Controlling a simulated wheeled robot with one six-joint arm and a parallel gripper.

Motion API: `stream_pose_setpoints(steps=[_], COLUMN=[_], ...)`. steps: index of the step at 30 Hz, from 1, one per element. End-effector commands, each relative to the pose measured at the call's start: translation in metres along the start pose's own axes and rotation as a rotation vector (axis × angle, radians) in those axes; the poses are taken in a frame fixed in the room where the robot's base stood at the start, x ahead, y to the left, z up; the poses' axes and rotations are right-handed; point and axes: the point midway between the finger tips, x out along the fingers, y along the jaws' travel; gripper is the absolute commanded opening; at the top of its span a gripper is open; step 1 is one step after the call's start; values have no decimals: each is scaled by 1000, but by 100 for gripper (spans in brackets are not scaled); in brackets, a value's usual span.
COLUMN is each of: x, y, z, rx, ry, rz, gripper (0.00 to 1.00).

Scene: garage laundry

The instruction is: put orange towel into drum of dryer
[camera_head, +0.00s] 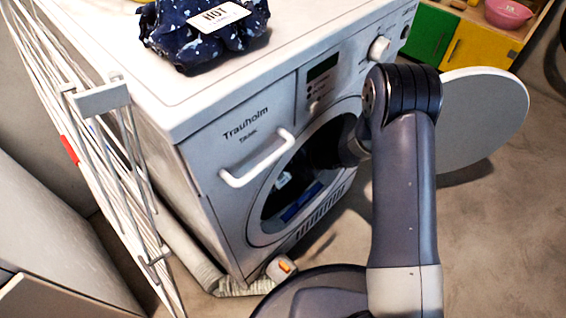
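The dryer (222,165) is a white front-loading machine marked "Trauholm". Its round door (487,115) stands swung open to the right. The drum opening (268,212) is dark inside, with small pale and blue patches that I cannot make out. My arm bends down to the opening, and my gripper (322,152) is at or inside it, dark against the dark drum. Its fingertips cannot be made out, so I cannot tell whether it is open or shut. No orange towel can be seen; the drum's inside is partly hidden by my arm and shadow.
A navy patterned cloth bundle (190,35) with a "HOT" label lies on the dryer top. A white drying rack (105,100) stands close at left. Green and yellow cabinets (480,48) hold a pink bowl (508,13). Floor at right is clear.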

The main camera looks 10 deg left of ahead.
Motion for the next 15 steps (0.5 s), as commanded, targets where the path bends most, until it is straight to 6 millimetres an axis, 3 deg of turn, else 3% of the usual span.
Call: stream_pose_setpoints(steps=[7, 15], x=[0, -2], y=[0, 0], z=[0, 0], rx=[0, 1], ry=[0, -1], rz=[0, 0], gripper=[43, 43])
